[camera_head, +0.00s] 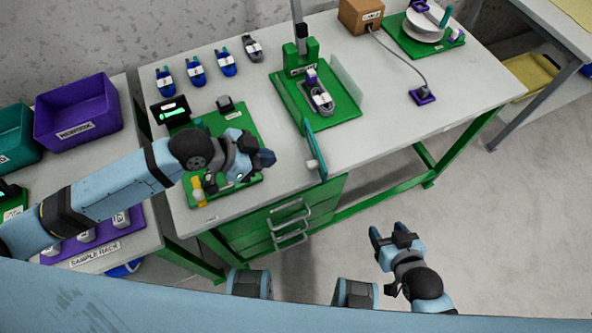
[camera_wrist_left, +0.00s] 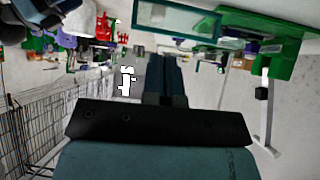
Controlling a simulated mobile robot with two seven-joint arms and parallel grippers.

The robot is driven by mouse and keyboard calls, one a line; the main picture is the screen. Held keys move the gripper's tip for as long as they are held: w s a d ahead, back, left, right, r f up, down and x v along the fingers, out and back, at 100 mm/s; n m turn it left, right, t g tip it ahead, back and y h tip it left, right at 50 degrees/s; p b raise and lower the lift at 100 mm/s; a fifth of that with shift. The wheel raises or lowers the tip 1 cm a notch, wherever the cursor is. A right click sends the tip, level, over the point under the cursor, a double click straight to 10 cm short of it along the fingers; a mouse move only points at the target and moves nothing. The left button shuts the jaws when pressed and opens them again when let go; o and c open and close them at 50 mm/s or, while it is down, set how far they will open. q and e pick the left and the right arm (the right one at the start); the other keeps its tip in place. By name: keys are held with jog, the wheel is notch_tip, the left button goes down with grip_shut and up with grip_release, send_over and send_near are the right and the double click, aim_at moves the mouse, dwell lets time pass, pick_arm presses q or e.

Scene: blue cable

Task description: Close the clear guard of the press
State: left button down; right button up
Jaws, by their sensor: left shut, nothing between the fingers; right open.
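The green press (camera_head: 312,92) stands on the white table, with a cable piece (camera_head: 320,100) on its base. Its clear guard (camera_head: 316,150) has a teal frame and a pale knob (camera_head: 312,164). The guard stands swung open, out from the base toward the table's front edge. In the left wrist view, a teal-framed clear panel that looks like the guard (camera_wrist_left: 176,18) shows at the top. My left gripper (camera_head: 268,159) is shut and empty, left of the guard and apart from it; its fingers also show in the left wrist view (camera_wrist_left: 166,80). My right gripper (camera_head: 388,236) is open over the floor.
A green fixture (camera_head: 246,192) lies under my left arm. A small display (camera_head: 170,110) and several blue cable pieces (camera_head: 196,70) are behind it. A clear side panel (camera_head: 346,80) stands at the press's right. The tabletop (camera_head: 400,130) right of the press is mostly clear.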

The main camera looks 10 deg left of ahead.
pick_arm(q)
jog(key=x, duration=0.9)
jog(key=shift+f, duration=0.6)
jog(key=shift+s+r, duration=0.1)
